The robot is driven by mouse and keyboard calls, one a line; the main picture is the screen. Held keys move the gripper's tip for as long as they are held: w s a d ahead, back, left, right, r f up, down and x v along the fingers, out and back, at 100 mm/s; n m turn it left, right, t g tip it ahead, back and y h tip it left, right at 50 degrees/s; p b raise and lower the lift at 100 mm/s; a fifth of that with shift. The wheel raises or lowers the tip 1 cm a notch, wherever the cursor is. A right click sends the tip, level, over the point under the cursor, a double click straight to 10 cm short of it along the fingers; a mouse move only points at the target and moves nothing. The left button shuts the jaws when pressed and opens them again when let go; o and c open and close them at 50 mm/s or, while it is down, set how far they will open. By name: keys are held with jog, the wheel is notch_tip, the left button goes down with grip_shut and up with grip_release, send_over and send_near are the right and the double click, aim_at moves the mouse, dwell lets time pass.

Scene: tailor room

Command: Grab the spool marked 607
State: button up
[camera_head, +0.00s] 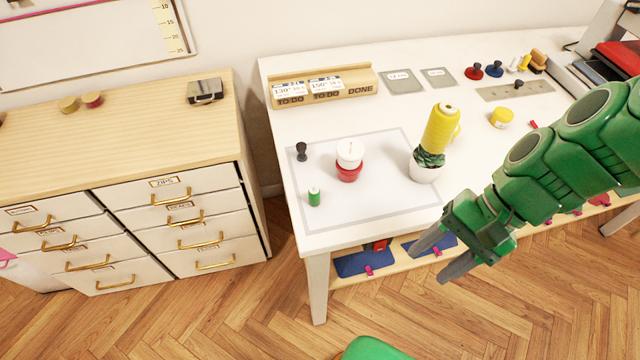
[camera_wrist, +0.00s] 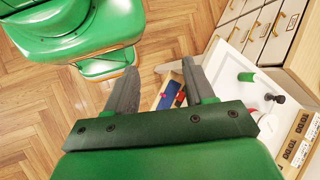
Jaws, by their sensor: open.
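I cannot read the number 607 on any spool. A white spool or jar (camera_head: 349,152) sits on a red one (camera_head: 348,174) to the left of the plant. My gripper (camera_head: 428,264) is open and empty, in front of the table's front edge and apart from all spools. It also shows in the wrist view (camera_wrist: 160,72).
A black pin-like piece (camera_head: 302,151) stands at the table's left. A wooden holder with cards (camera_head: 352,88) is at the back. Red (camera_head: 473,72) and blue (camera_head: 494,71) knobbed pieces stand back right, near a yellow jar (camera_head: 501,118). A drawer cabinet (camera_head: 240,170) stands left.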

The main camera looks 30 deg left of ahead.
jog(key=w+a+f+m+g+y, duration=0.2)
jog(key=w+a+y, duration=0.1)
jog(key=a, duration=0.4)
jog(key=w+a+f+m+g+y, duration=0.2)
jog(key=w+a+f+m+y, duration=0.1)
jog(key=a, duration=0.5)
jog(key=m+y, duration=0.5)
jog(key=m, duration=0.1)
send_near(314, 190)
jog(key=s+r, duration=0.2)
jog(key=shift+s+a, duration=0.3)
jog(key=shift+a, duration=0.1)
jog(key=shift+w+a+f+m+t, duration=0.3)
jog(key=shift+f+m+t, duration=0.1)
jog(key=shift+f, duration=0.15)
jog(key=shift+x, duration=3.9)
jog(key=shift+w+r, duration=0.1)
jog(key=shift+r, duration=0.05)
grip_shut()
